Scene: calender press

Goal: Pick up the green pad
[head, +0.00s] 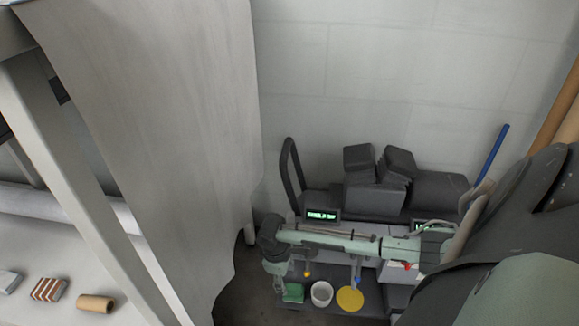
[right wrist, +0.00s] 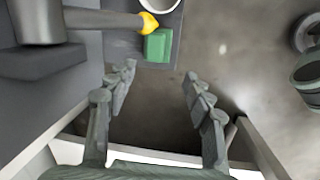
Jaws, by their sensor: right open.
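The green pad (head: 293,292) lies on a dark grey shelf or tray at the bottom of the head view, left of a white cup. In the right wrist view the green pad (right wrist: 158,46) sits near the tray's edge, just beyond the fingertips. My right gripper (head: 279,283) points down just left of the pad in the head view. In the right wrist view its fingers (right wrist: 160,80) are apart, with nothing between them. It does not appear to touch the pad. My left gripper is not in view.
The white cup (head: 321,293) and a yellow disc (head: 350,299) lie right of the pad. A yellow-tipped grey tool (right wrist: 148,22) reaches close to the pad. A large pale sheet (head: 170,120) hangs at left. Dark blocks (head: 375,180) stand behind the arm.

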